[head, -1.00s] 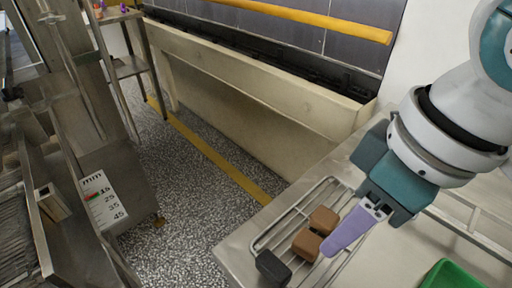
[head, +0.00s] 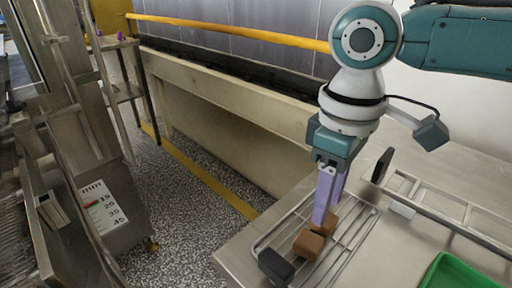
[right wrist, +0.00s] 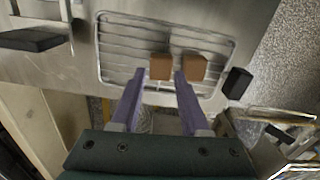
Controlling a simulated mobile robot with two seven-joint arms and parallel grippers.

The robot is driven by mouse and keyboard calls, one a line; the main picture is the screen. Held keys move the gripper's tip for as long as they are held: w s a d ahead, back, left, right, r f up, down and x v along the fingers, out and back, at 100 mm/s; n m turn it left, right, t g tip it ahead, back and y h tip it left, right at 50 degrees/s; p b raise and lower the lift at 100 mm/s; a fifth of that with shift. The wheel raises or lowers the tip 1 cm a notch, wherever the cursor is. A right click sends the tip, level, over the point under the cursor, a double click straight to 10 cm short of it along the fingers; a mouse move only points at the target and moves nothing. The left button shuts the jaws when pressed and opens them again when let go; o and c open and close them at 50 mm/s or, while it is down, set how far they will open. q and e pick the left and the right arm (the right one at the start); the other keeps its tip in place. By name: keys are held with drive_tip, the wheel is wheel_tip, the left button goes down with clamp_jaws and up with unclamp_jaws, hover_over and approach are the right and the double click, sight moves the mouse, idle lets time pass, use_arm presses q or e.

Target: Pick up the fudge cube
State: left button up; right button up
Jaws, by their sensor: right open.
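Two brown cubes sit side by side on a wire rack (head: 352,244); I cannot tell which one is the fudge cube. The nearer cube (head: 308,245) is beside a black block (head: 275,266). The farther cube (head: 328,226) is partly hidden by my right gripper (head: 325,217), which points down over the rack with its purple fingers apart and empty. In the right wrist view, the farther cube (right wrist: 160,67) shows between the fingertips, and the nearer cube (right wrist: 194,70) lies just right of the right finger. My left gripper is not in view.
A metal table (head: 238,258) carries the rack. A green container (head: 452,274) stands at the lower right. A black upright piece (head: 382,165) and a metal frame stand behind on the right. A measuring scale (head: 103,206) is on machinery at left.

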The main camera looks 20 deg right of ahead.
wheel_tip(320, 180, down, 3)
drive_tip(key=shift+r, duration=0.15)
drive_tip(key=c, duration=0.6)
drive_tip(key=shift+r, duration=0.2)
drive_tip(key=shift+c, duration=0.2)
